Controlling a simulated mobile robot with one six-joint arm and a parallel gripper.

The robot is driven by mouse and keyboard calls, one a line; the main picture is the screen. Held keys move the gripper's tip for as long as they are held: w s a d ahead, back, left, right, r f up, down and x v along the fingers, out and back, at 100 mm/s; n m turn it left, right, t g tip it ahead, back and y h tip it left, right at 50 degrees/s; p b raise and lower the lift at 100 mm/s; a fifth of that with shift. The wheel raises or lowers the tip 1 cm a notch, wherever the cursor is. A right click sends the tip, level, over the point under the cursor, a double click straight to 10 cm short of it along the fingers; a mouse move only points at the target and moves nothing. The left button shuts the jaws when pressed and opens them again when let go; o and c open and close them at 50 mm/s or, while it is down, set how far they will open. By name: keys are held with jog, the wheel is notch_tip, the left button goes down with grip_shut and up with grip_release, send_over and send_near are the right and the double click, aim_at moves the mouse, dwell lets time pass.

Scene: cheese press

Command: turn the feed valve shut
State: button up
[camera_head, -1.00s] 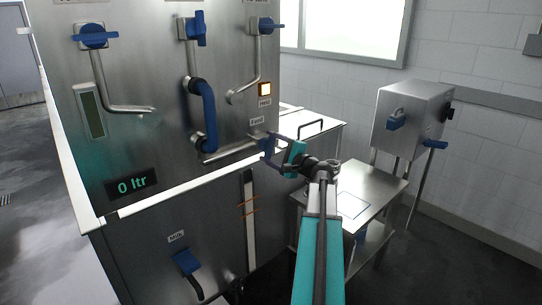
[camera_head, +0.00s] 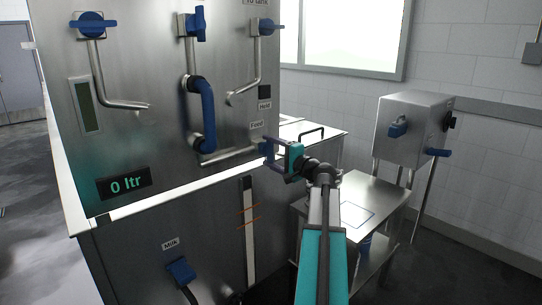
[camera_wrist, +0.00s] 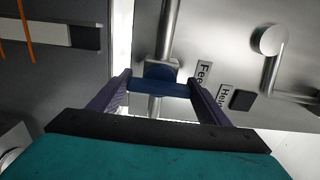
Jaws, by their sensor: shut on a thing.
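The feed valve's blue handle (camera_head: 266,148) sits at the right end of the lower pipe on the steel panel, just below the "Feed" label (camera_head: 257,125). My gripper (camera_head: 272,152) is at this valve, partly covering it. In the wrist view the blue handle (camera_wrist: 160,86) lies crosswise to its metal pipe (camera_wrist: 169,35). My gripper (camera_wrist: 160,92) has one purple finger at each end of the handle, shut on it. The handle's far side is hidden.
A blue curved pipe (camera_head: 208,115) and other blue-handled valves are on the panel. A small steel table (camera_head: 385,195) and a grey box (camera_head: 410,125) stand at right. The display (camera_head: 124,184) reads "0 ltr".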

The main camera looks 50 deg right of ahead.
dwell(0.3)
jog(key=o, duration=1.1)
jog(key=shift+c, duration=0.2)
jog(key=shift+s, duration=0.15)
jog(key=s+a+b, duration=0.1)
jog(key=s, duration=1.2)
jog(key=shift+s, duration=0.25)
